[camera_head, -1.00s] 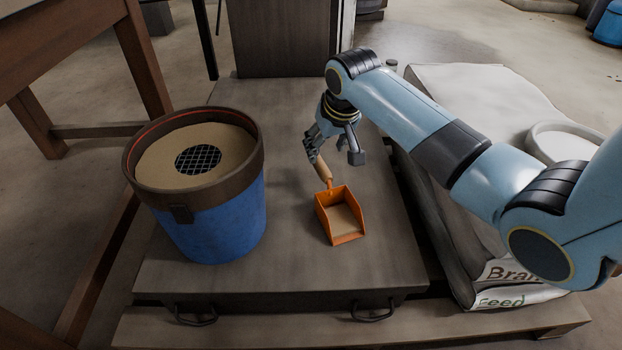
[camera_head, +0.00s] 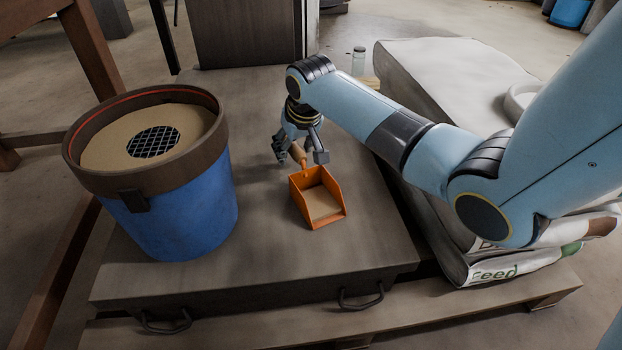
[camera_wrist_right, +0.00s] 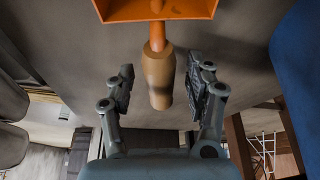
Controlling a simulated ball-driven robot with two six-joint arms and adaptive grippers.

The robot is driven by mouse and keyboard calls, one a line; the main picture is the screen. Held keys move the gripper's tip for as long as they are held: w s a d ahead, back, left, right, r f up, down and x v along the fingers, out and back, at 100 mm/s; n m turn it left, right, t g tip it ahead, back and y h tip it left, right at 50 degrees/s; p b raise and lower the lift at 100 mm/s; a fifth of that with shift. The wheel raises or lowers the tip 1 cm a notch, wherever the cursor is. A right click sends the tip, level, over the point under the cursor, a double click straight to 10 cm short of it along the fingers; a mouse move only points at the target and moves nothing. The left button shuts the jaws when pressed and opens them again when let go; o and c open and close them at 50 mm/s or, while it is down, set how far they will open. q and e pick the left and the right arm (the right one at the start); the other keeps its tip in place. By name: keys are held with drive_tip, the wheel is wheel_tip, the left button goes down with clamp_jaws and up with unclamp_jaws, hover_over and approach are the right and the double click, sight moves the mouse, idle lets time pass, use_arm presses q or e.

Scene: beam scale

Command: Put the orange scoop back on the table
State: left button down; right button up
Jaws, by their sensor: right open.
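The orange scoop (camera_head: 318,198) appears to rest on the grey platform (camera_head: 365,235), right of the blue bucket, with its open tray toward the front and its tan wooden handle toward the back. My right gripper (camera_head: 301,159) is open at the handle. In the right wrist view the handle (camera_wrist_right: 158,78) lies between the two spread fingers (camera_wrist_right: 161,92), with a gap on each side. The scoop's orange tray (camera_wrist_right: 155,9) is cut off at the top edge there. My left gripper is out of view.
The blue bucket (camera_head: 190,205) with a brown rim and a mesh-centred lid stands left on the platform. White feed sacks (camera_head: 440,75) lie to the right, under my right arm. A brown wooden table (camera_head: 85,45) stands at the far left. The platform front is clear.

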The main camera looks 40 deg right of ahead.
drive_tip(key=shift+c, duration=0.3)
clamp_jaws()
drive_tip(key=shift+r, duration=0.15)
idle(0.3)
